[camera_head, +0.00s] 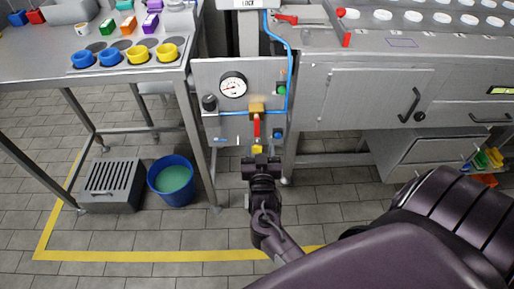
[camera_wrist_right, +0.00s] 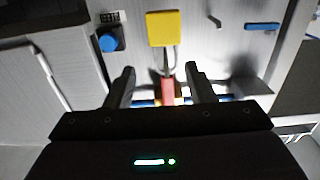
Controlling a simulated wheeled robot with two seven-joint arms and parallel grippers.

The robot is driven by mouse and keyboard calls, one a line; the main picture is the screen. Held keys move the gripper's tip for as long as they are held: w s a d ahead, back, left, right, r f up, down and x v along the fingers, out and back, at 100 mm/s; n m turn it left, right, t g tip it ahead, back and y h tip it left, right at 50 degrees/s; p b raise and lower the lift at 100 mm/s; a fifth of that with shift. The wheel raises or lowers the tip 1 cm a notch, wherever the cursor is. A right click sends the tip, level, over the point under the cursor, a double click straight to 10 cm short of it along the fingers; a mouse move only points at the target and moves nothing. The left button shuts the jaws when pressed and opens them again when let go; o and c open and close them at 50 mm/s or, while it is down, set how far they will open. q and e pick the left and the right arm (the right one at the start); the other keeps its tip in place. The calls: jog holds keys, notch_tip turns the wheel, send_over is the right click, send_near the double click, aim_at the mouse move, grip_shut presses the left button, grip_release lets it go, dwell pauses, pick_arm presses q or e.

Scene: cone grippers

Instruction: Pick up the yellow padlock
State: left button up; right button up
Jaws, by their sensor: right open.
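The yellow padlock (camera_head: 257,149) hangs low on the grey panel, below a red lever (camera_head: 257,124) on a brass valve (camera_head: 257,107). In the right wrist view the padlock (camera_wrist_right: 163,28) is a yellow block with a grey shackle, beyond the fingertips. The shackle meets the red lever. My right gripper (camera_head: 262,163) is just below the padlock in the head view. In the wrist view its two fingers (camera_wrist_right: 160,76) are apart, with the red lever showing between them. They do not hold the padlock. My left gripper is not in view.
A pressure gauge (camera_head: 233,87), a blue hose (camera_head: 289,70) and a blue knob (camera_wrist_right: 109,41) are around the panel. A blue bucket (camera_head: 171,180) and a grey slotted box (camera_head: 112,186) stand on the floor at left. Open tiled floor lies below the panel.

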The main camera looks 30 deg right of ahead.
aim_at(256, 135)
jog(key=x, duration=0.4)
jog(key=shift+w+a, duration=0.1)
jog(key=shift+w, duration=0.4)
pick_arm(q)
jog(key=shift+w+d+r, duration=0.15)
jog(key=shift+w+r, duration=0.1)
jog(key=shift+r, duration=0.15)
pick_arm(e)
grip_shut()
